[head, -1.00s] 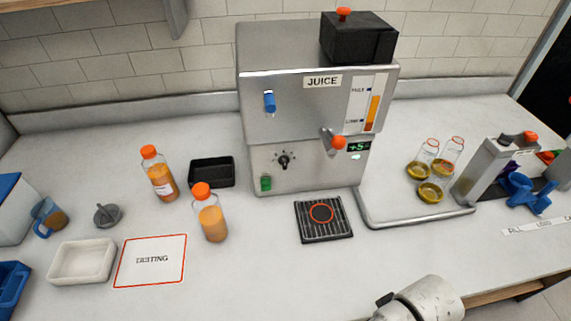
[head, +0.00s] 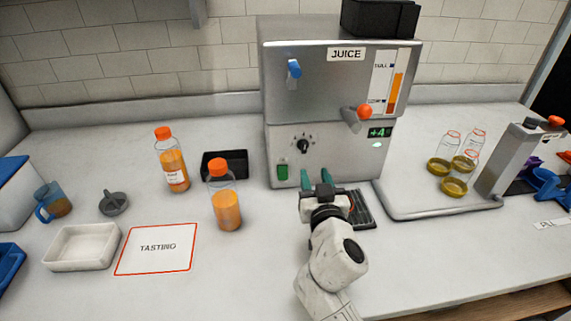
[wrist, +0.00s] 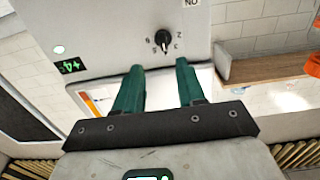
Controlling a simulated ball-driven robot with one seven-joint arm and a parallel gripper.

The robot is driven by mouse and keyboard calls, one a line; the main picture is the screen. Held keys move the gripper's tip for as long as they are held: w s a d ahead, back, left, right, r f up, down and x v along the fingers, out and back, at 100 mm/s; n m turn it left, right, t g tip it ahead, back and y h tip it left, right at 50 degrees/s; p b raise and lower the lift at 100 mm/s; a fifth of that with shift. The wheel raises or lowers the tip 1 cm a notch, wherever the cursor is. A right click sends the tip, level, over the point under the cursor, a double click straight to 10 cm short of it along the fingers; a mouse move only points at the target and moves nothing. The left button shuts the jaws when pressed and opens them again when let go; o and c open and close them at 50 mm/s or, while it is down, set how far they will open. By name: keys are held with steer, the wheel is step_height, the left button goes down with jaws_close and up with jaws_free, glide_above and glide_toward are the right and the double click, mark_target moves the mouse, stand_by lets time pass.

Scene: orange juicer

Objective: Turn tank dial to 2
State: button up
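The juice machine (head: 340,75) stands against the wall. Its small black dial (head: 303,146), ringed by marks, is on the lower front panel. In the wrist view the dial (wrist: 162,38) is just beyond my fingertips, with digits such as 2 and 3 beside it. I cannot tell for sure which mark it points at. My gripper (head: 316,178), with two green fingers, is open and empty, below and slightly right of the dial in the head view. In the wrist view my fingers (wrist: 159,66) are spread apart, not touching the dial.
An orange-knobbed tap (head: 361,114) and a display (head: 379,133) reading +4 are right of the dial. A green switch (head: 282,172) is below left. A drip grate (head: 362,212) is partly behind my arm.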

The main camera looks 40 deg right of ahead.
mark_target(305, 149)
steer(key=p+x, duration=0.1)
steer(key=x, duration=0.4)
steer(key=p+x, duration=0.1)
steer(key=x, duration=0.4)
steer(key=shift+w+r, duration=0.2)
steer(key=shift+w, duration=0.25)
steer(key=c, duration=0.7)
